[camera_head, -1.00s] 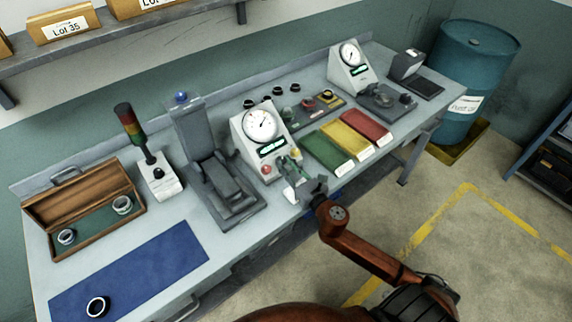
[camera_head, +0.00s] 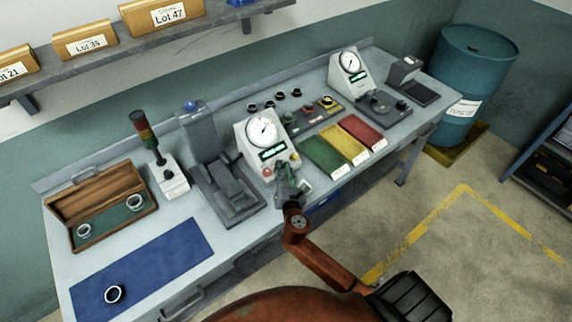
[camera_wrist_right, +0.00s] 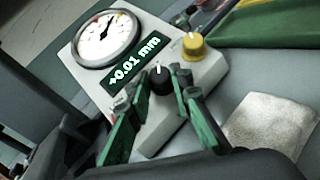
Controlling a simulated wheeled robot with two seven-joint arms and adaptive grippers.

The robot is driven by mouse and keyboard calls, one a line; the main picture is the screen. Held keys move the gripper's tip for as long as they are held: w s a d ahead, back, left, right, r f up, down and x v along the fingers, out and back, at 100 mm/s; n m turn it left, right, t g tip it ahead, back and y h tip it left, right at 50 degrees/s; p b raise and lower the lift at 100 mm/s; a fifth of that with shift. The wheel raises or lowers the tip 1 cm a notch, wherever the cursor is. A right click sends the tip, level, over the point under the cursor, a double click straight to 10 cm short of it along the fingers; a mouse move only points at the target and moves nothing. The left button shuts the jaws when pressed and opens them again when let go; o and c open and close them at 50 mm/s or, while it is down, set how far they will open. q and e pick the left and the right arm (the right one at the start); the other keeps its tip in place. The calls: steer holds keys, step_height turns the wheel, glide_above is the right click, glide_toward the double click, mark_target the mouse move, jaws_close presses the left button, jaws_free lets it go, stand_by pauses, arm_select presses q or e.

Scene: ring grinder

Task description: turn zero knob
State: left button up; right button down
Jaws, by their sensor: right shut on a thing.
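The near gauge box (camera_head: 249,153) is pale grey, with a round white dial and a lit green display. The wrist view shows the same gauge box (camera_wrist_right: 207,72), whose display reads about +0.01 mm. A black knob (camera_wrist_right: 160,82) with a white mark is on its front, below the display, with a yellow knob (camera_wrist_right: 193,46) beside it. My right gripper (camera_head: 282,170) is in front of the box. In the wrist view its green-padded fingers (camera_wrist_right: 161,88) are shut on the black knob, one on each side. In the head view the gripper hides this knob. My left gripper is not in view.
A grey press-like stand (camera_head: 224,183) is left of the box. Green (camera_head: 322,155), yellow (camera_head: 345,143) and red (camera_head: 364,131) trays lie to the right. A second gauge box (camera_head: 346,72) stands farther back. A blue mat (camera_head: 150,270) holds a ring (camera_head: 115,294).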

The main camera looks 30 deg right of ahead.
steer(key=shift+w+a+r+m+g+h+p, duration=0.1)
steer(key=shift+m+g+h+p, duration=0.55)
steer(key=shift+m, duration=0.25)
steer(key=shift+w+a+r+m+g+h+p, duration=0.1)
steer(key=shift+m+g+h+p, duration=0.45)
steer(key=shift+m+p, duration=0.3)
steer(key=c, duration=1.7)
jaws_free()
steer(key=shift+f, duration=0.1)
steer(key=shift+c, duration=0.2)
steer(key=shift+s, duration=0.2)
steer(key=v, duration=1.1)
steer(key=shift+s+a, duration=0.2)
steer(key=shift+s, duration=0.15)
